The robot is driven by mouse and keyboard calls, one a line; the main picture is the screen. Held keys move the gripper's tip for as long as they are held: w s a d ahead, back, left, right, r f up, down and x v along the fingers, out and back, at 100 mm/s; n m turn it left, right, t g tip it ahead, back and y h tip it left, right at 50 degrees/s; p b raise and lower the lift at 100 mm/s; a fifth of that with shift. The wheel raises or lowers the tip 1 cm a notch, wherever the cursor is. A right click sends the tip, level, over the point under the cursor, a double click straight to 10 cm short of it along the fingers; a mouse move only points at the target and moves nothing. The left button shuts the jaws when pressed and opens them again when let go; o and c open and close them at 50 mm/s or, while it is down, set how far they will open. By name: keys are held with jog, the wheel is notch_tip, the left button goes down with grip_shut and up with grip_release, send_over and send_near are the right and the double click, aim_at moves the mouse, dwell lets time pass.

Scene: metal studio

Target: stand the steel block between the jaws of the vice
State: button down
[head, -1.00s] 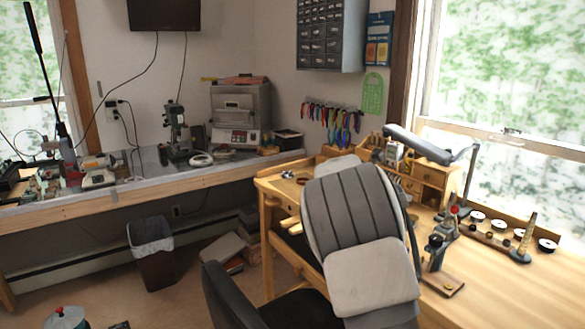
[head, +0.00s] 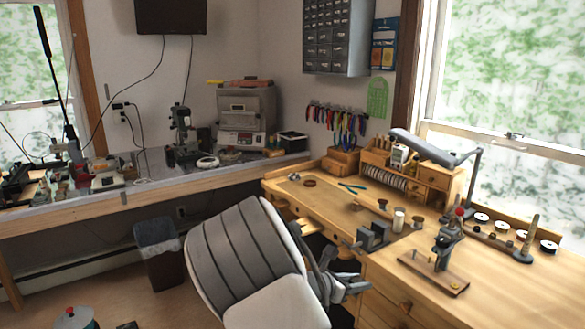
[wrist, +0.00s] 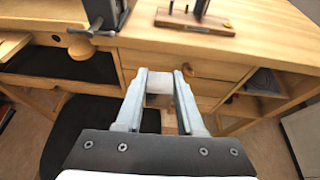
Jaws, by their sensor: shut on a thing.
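My gripper (wrist: 160,74) is shut on the steel block (wrist: 159,88), a small grey piece between its fingers in the wrist view. In the head view my gripper (head: 356,286) is low beside the bench front, left of the drawers; the block cannot be made out there. The vice (head: 373,236) is grey, with its handle toward the bench's front edge. The vice also shows at the top left of the wrist view (wrist: 103,14), ahead and left of my gripper. Its jaw gap shows poorly, and I see nothing standing in it.
A wooden stand with a tool (head: 447,256) is right of the vice on the bench (head: 520,285). Green pliers (head: 352,186) lie farther back. Drawers and open shelves are below the bench top.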

jog(key=s+a+f, duration=0.2)
jog(key=s+f, duration=0.1)
jog(key=s, duration=0.5)
notch_tip(320, 180, up, 10)
jog(key=w+n+t+y, duration=0.1)
jog(key=n+t+y, duration=0.4)
jog(key=n+y, duration=0.1)
jog(key=shift+w+r+n+y+p, duration=0.25)
jog(key=shift+n+y+p, duration=0.1)
jog(key=shift+n, duration=0.35)
jog(key=shift+d, duration=0.15)
